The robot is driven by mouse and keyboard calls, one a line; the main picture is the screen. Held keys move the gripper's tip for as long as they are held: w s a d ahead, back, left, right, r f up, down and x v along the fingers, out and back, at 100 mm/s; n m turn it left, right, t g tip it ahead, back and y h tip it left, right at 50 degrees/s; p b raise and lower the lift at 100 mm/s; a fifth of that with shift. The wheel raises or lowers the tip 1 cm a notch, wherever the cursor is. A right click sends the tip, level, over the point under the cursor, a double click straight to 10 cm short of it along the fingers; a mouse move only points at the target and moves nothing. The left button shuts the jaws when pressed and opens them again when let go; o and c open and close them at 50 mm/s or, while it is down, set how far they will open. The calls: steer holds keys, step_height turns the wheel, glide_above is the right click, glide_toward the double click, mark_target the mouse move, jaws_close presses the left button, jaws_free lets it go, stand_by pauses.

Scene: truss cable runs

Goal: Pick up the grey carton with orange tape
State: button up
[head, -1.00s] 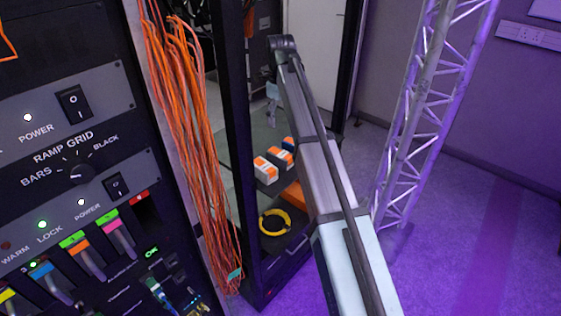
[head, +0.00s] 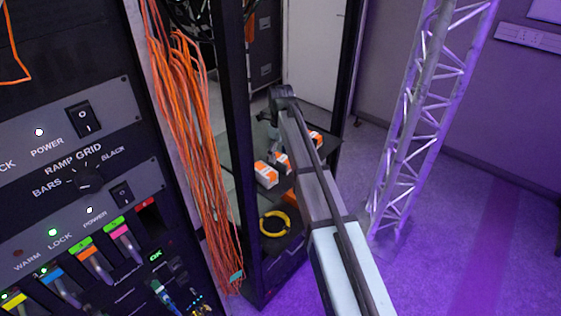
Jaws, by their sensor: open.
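Several small pale cartons with orange tape stand on a dark shelf (head: 243,155) inside the open rack. One carton (head: 265,174) is nearest, a second carton (head: 281,161) stands just behind it, and a third carton (head: 316,139) is farther back to the right, partly behind my arm. They look much alike at this size, so I cannot tell which is the grey one. My gripper (head: 272,135) is open and hangs from the arm's far end, just above and behind the nearer cartons in the picture. Its fingertips are small and unclear.
A yellow cable coil (head: 274,223) lies on a lower shelf, near an orange item partly hidden by my arm. Orange cables (head: 190,140) hang beside the black rack post (head: 235,130). A control panel (head: 85,150) fills the left. A metal truss (head: 425,115) stands right, with open floor beyond.

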mark_target(280, 157)
steer(key=shift+s+f+p, duration=0.15)
steer(key=shift+f+p, duration=0.25)
steer(key=shift+f, duration=1.3)
steer(key=c, duration=1.3)
steer(key=shift+r, duration=0.15)
steer(key=shift+c, duration=0.2)
